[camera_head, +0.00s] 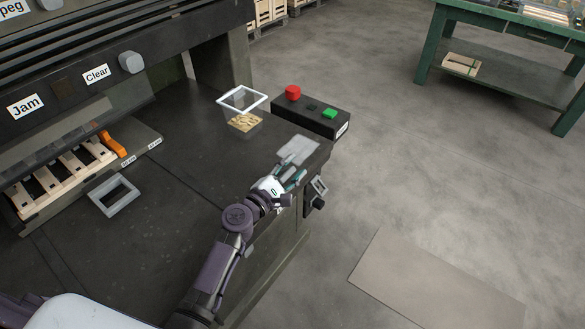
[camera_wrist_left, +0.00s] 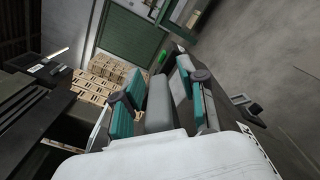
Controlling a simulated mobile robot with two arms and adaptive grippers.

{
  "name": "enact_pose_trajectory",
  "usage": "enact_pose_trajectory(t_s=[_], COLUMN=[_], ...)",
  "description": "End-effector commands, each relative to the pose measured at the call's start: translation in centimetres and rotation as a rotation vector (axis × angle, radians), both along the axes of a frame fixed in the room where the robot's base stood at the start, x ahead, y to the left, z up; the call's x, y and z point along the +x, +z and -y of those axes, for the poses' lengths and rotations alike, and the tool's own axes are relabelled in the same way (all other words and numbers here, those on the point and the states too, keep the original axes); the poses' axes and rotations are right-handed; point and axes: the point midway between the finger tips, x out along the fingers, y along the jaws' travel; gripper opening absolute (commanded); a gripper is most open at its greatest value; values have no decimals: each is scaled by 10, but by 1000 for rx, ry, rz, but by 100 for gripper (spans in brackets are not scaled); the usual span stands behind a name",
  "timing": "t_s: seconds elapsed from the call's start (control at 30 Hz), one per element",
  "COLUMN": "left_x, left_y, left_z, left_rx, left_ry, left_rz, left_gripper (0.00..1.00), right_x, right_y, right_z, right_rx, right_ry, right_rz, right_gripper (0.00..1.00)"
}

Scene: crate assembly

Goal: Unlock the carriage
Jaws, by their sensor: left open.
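An orange lever (camera_head: 115,144) sits at the right end of the slatted wooden crate part (camera_head: 62,179) under the machine's front, in the head view. Two small labels lie on the dark plate beside it, too small to read for sure. My left gripper (camera_head: 295,177) is open at the right front edge of the dark worktop, well to the right of the lever. Its teal-padded fingers (camera_wrist_left: 158,88) show in the left wrist view, with a grey block shape between them; I cannot tell whether they touch anything. My right gripper is not in view.
A clear bin (camera_head: 243,113) with wooden pegs and a black box with a red button (camera_head: 293,92) and a green button (camera_head: 329,113) stand at the worktop's far right. The worktop's middle is clear.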

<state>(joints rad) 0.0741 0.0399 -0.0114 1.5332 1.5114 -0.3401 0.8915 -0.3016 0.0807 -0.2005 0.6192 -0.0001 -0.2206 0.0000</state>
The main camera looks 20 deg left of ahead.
Motion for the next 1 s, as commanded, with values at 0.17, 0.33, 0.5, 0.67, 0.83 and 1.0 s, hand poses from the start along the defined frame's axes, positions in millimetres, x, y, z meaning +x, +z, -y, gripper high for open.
enact_pose_trajectory(t_s=[0.17,0.33,0.5,0.67,0.83,1.0], left_x=[0,0,0,0,0,0], left_y=[0,0,0,0,0,2], left_z=[0,0,0,0,0,-1], left_rx=[0,0,0,0,0,-20], left_ry=[0,0,-1,-1,0,0], left_rz=[0,0,-1,-1,-2,-9], left_gripper=[42,23,0,0,0,0], right_x=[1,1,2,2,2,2], right_y=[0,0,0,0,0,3], right_z=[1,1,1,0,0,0], right_rx=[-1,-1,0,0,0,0], right_ry=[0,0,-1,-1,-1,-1], right_rz=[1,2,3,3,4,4], right_gripper=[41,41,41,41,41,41])
